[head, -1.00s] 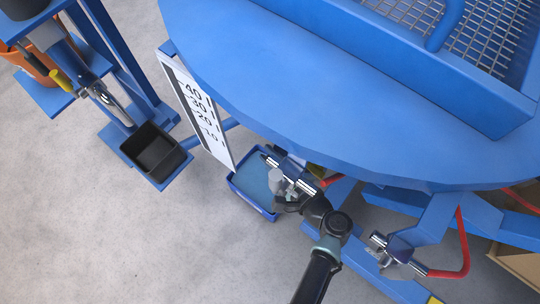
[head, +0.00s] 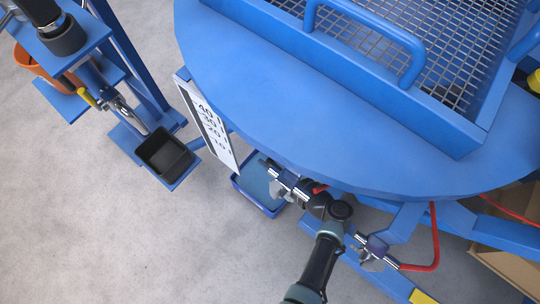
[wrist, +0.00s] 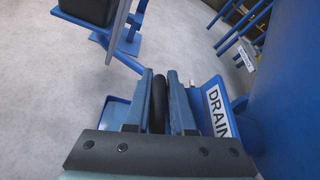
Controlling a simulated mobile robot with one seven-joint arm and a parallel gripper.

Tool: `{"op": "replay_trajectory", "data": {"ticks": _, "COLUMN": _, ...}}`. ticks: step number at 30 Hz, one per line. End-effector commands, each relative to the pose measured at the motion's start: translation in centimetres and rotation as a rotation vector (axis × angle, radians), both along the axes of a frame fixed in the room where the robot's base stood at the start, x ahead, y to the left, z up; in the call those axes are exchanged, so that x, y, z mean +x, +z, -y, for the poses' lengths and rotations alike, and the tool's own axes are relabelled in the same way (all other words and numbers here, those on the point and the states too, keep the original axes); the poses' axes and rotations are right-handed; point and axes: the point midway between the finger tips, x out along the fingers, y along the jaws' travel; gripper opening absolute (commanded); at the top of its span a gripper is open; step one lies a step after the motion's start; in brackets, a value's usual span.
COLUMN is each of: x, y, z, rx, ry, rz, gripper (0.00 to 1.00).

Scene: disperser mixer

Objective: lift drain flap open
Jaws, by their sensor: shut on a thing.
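My gripper (wrist: 160,85) is shut on a dark round bar (wrist: 158,93), which stands between its two fingers in the wrist view. I take the bar for the drain flap's handle; the flap itself is mostly hidden. A blue plate with a white DRAIN label (wrist: 217,108) is just right of the fingers. In the head view my gripper (head: 291,186) is below the big blue vessel's rim (head: 330,125), at a metal outlet fitting (head: 274,170). A blue tray (head: 264,209) lies below it and shows partly left of the fingers in the wrist view (wrist: 115,111).
A level scale (head: 208,125) hangs left of the gripper. A black bin (head: 164,156) stands farther left. A metal valve (head: 375,248) with a red lever (head: 436,240) is to the right, above blue frame legs. The floor (head: 130,240) at lower left is clear.

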Motion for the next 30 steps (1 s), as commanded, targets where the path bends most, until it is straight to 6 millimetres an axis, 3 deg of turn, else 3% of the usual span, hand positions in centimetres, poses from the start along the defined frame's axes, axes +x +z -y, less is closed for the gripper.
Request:
{"op": "replay_trajectory", "data": {"ticks": 8, "x": -0.7, "y": -0.8, "z": -0.4, "rx": 0.005, "ry": 0.011, "rz": -0.020, "gripper": 0.00}}
{"op": "replay_trajectory", "data": {"ticks": 9, "x": -0.7, "y": -0.8, "z": -0.4, "rx": 0.005, "ry": 0.011, "rz": -0.020, "gripper": 0.29}}
{"op": "replay_trajectory", "data": {"ticks": 12, "x": -0.6, "y": -0.7, "z": -0.4, "rx": 0.004, "ry": 0.010, "rz": -0.018, "gripper": 0.47}}
{"op": "replay_trajectory", "data": {"ticks": 25, "x": -0.3, "y": -0.2, "z": -0.1, "rx": 0.001, "ry": 0.004, "rz": -0.007, "gripper": 0.47}}
{"op": "replay_trajectory", "data": {"ticks": 30, "x": -1.5, "y": 0.6, "z": 1.2, "rx": 0.001, "ry": -0.001, "rz": -0.009, "gripper": 0.47}}
